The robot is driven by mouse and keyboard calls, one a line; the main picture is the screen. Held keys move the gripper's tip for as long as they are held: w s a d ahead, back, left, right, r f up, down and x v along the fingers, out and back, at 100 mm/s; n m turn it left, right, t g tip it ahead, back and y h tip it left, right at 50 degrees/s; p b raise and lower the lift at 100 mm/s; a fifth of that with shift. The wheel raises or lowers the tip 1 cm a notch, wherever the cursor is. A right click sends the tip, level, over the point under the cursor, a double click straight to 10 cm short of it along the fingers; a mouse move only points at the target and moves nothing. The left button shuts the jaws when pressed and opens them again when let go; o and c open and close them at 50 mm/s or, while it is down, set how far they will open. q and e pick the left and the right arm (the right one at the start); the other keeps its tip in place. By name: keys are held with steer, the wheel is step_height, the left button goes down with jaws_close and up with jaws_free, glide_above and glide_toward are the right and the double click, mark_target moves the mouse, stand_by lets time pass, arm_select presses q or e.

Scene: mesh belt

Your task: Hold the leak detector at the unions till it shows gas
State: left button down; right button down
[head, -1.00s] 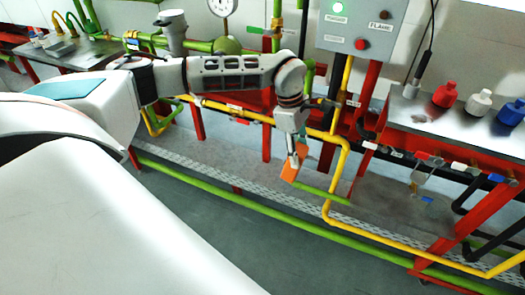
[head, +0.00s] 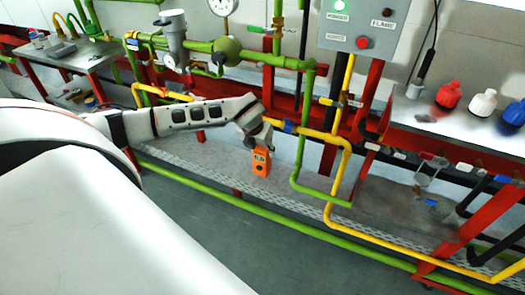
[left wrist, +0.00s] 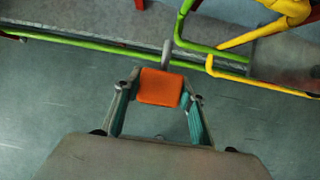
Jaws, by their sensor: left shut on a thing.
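The leak detector (head: 261,163) is an orange box with a small dark display on its face. It hangs below my left gripper (head: 263,146), which is shut on it. In the left wrist view, the detector (left wrist: 160,87) sits between the two fingers of the left gripper (left wrist: 161,100), with a grey stub pointing away from it. The display is too small to read. The yellow pipe (head: 335,141) with blue-marked joints runs just right of the gripper, and the green pipe (head: 299,165) drops beside it. The detector looks apart from both pipes. My right gripper is not in view.
A bench (head: 420,112) at right carries red, white and blue bottles. A green rail (head: 240,205) runs low in front; the floor is clear.

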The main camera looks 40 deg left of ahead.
arm_select(q)
steer(key=w+b, duration=0.1)
steer(key=w, duration=0.1)
steer(key=w+a+b, duration=0.1)
steer(key=w, duration=0.1)
steer(key=w+b, duration=0.1)
steer(key=w, duration=0.1)
steer(key=shift+a+f+b, duration=0.2)
steer(key=shift+f+b, duration=0.05)
steer(key=shift+b, duration=0.05)
steer(key=w, duration=0.1)
steer(key=w+b, duration=0.1)
steer(key=w+a+b, duration=0.1)
steer(key=shift+w+r, duration=0.3)
stand_by(0.3)
stand_by(0.8)
stand_by(0.6)
